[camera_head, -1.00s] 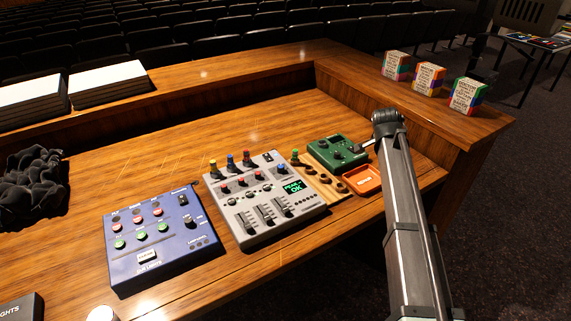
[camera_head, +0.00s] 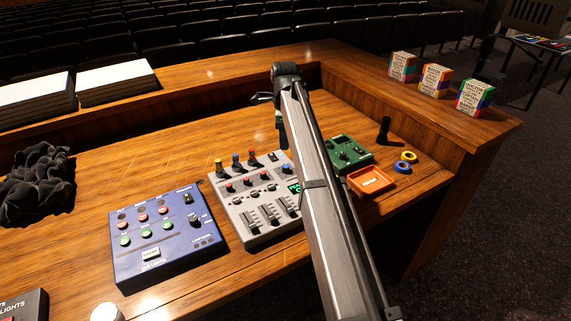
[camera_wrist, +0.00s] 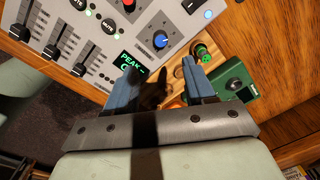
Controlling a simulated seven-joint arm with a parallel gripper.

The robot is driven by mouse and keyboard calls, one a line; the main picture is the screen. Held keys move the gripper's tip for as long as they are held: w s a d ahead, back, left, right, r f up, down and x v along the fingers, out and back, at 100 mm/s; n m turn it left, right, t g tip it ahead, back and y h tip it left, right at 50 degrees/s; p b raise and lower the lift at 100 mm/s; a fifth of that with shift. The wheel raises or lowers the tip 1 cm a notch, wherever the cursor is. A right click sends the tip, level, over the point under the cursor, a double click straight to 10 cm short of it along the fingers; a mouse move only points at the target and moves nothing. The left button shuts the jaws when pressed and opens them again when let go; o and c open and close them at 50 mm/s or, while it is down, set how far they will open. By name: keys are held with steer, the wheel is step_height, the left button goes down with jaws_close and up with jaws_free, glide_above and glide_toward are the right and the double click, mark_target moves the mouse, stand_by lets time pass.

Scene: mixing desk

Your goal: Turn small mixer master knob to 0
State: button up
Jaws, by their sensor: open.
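The small mixer is a grey panel (camera_head: 262,216) at the middle of the desk, with faders, several coloured knobs and a green-lit screen. The arm hides its right part in the head view. In the wrist view, a blue knob (camera_wrist: 160,40) with a white mark stands beside the screen (camera_wrist: 127,63), which reads PEAK and a partly hidden line. I cannot read a master label. My gripper (camera_wrist: 159,68) is open and empty, its two blue fingers apart, with the blue knob just beyond the fingertips. In the head view, my gripper (camera_head: 282,132) is over the mixer's far right part.
A blue panel (camera_head: 165,235) is left of the mixer. A green box (camera_head: 347,152), an orange tray (camera_head: 371,181), tape rolls (camera_head: 403,166) and a black upright object (camera_head: 384,130) are to the right. In the wrist view, a green knob (camera_wrist: 203,54) is close to the right finger.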

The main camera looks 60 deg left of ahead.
mark_target(286, 166)
steer(key=f, duration=1.1)
steer(key=shift+w+a+f, duration=0.2)
steer(key=shift+w+f, duration=0.05)
jaws_close()
steer(key=shift+n, duration=0.4)
